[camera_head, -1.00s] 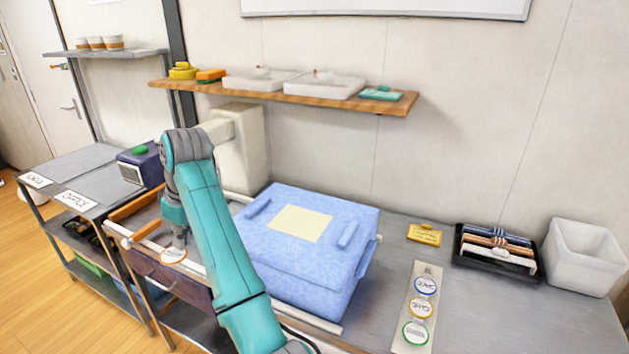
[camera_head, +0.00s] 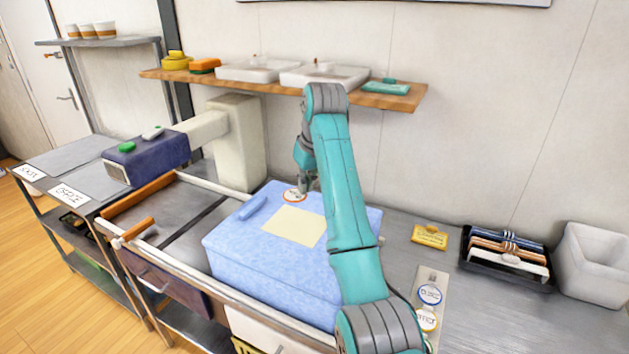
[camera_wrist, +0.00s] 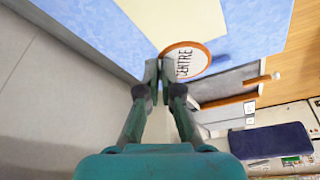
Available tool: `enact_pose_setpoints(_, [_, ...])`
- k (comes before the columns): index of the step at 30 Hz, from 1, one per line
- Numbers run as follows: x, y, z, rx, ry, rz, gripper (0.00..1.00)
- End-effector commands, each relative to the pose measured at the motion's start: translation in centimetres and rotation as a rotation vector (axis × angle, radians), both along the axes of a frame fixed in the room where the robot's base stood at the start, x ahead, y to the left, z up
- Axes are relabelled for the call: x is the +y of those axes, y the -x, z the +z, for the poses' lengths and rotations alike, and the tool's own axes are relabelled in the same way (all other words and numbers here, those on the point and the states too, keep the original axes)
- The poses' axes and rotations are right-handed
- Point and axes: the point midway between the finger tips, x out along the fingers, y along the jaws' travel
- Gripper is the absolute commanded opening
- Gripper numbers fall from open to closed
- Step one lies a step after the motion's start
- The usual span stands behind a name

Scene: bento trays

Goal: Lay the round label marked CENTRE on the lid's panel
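My gripper (camera_head: 308,184) is shut on the edge of the round label (camera_head: 294,195), a white disc with an orange rim. In the wrist view the label (camera_wrist: 190,62) reads CENTRE and sticks out from my fingertips (camera_wrist: 162,72). The blue lidded box (camera_head: 250,255) has a cream panel (camera_head: 295,227) on its lid. The label is above the lid, near the panel's far edge in the head view. The wrist view shows the panel (camera_wrist: 170,18) partly behind the label. I cannot tell the exact height of the label above the lid.
A strip (camera_head: 432,285) with other round labels lies right of the box, partly behind my arm. A yellow block (camera_head: 429,237), a black tray of banded items (camera_head: 506,256) and a white bin (camera_head: 592,262) stand farther right. A wooden shelf (camera_head: 415,100) hangs above.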

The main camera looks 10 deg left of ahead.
Motion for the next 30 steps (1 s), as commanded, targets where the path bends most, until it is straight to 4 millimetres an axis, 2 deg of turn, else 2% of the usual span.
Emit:
enact_pose_setpoints(5, [-0.1, 0.0, -0.6, 0.001, 0.000, -0.003, 0.00])
enact_pose_setpoints(30, [-0.1, 0.0, -6.3, 0.002, 0.001, -0.001, 0.00])
